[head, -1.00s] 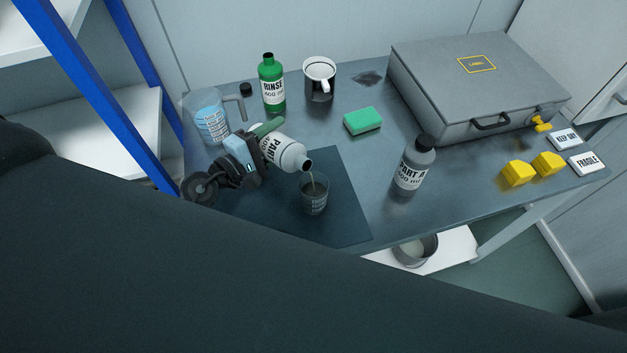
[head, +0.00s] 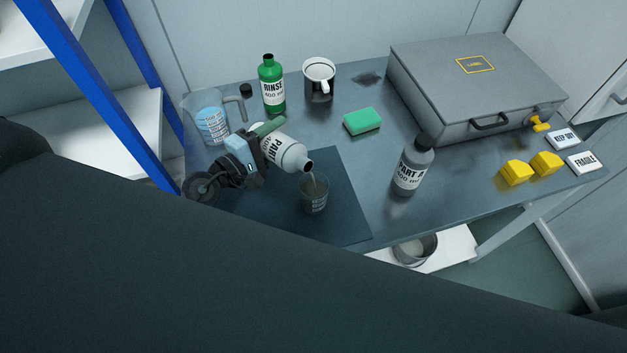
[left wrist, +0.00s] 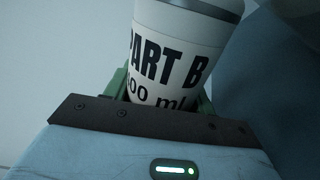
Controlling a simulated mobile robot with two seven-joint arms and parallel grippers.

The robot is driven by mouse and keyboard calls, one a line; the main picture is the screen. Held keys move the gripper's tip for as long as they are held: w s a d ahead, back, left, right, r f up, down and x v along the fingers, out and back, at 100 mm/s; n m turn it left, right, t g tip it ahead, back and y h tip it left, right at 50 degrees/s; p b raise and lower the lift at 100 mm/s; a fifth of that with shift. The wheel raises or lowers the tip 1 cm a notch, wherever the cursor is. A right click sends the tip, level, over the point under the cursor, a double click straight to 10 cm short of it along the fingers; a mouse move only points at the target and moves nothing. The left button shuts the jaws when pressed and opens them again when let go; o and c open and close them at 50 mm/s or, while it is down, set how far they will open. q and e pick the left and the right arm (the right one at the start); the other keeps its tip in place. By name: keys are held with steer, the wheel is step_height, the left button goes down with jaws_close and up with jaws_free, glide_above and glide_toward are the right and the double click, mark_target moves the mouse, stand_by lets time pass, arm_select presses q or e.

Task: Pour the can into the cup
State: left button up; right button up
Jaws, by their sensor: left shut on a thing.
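The white can, a bottle labelled PART B (head: 283,149), is tilted with its dark mouth low and to the right. My left gripper (head: 262,142) is shut on it; its label also shows close up in the left wrist view (left wrist: 168,58). A thin stream runs from its mouth into the cup (head: 314,196), a small clear graduated cup standing upright on a dark mat. The mouth is above the cup and apart from it. The cup holds some brownish liquid; the exact level is hard to tell. My right gripper is not in view.
The dark mat (head: 345,225) lies at the table's front. A grey PART A bottle (head: 410,170) stands right of it. Behind are a blue-filled jug (head: 210,122), green RINSE bottle (head: 272,88), mug (head: 319,82), green sponge (head: 362,121) and grey case (head: 440,105). Yellow blocks (head: 517,173) sit right.

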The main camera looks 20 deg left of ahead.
arm_select(q)
steer(key=shift+r, duration=0.3)
stand_by(0.6)
